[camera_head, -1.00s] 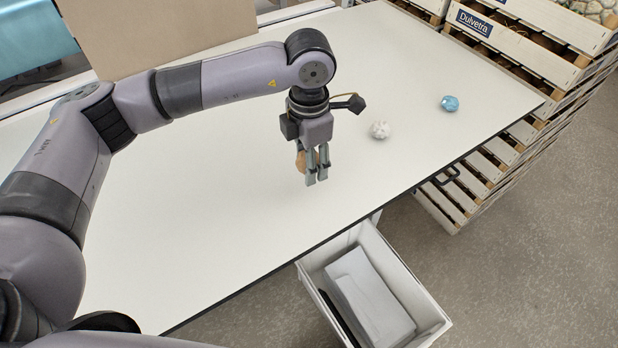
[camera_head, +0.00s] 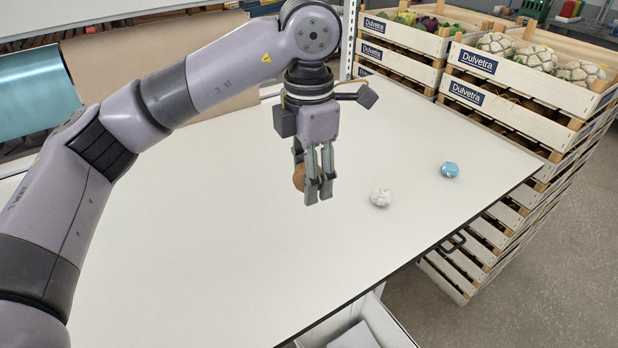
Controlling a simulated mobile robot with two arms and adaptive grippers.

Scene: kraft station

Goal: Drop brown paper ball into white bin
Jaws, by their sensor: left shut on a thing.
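The brown paper ball (camera_head: 299,178) shows behind and to the left of my left gripper's fingers, which partly hide it. My left gripper (camera_head: 319,192) points down and is shut on the ball, held above the white table. The white bin (camera_head: 384,325) is at the bottom edge of the view, below the table's front edge, and only its upper part shows. A grey block shape sits inside it. My right gripper is not in view.
A white paper ball (camera_head: 380,198) and a blue paper ball (camera_head: 449,170) lie on the table (camera_head: 230,240), right of my left gripper. Stacked wooden crates (camera_head: 520,85) stand beyond the table's right edge. A brown cardboard sheet (camera_head: 150,60) stands at the back left.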

